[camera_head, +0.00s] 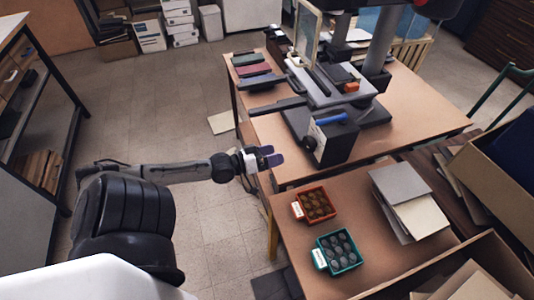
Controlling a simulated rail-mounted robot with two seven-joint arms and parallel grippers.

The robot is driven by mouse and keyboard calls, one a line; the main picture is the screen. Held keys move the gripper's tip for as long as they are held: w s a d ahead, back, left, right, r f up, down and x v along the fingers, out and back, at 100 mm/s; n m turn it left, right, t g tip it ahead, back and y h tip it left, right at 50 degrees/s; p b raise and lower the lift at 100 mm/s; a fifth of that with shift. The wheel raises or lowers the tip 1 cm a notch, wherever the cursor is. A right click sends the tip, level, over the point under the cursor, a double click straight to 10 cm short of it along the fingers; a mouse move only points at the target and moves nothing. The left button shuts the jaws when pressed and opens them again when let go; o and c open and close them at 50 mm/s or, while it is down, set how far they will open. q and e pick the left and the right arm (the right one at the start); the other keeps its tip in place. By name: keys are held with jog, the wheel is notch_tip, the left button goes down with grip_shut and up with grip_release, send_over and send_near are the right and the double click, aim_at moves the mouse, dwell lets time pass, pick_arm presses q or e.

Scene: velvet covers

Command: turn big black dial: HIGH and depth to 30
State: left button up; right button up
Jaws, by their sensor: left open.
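A grey and black machine (345,85) stands on the brown table. At its near end is a black box (338,143) with a blue handle (331,119) on top. A round black knob (310,143), apparently the big dial, sits on the box's left face, by a small pale label. The HIGH marking and depth scale are too small to read. My left gripper (268,157) is open and empty at the table's left edge, left of the knob and apart from it. My right gripper is not in view.
A red tray (298,211) and a green tray (324,261) of dark round pieces sit on the nearer table, beside stacked grey and cream boards (411,190). Coloured blocks (252,70) lie at the far left. Open cardboard boxes stand at right. Floor left of the tables is mostly clear.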

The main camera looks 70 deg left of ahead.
pick_arm(q)
jog(key=shift+s, duration=0.8)
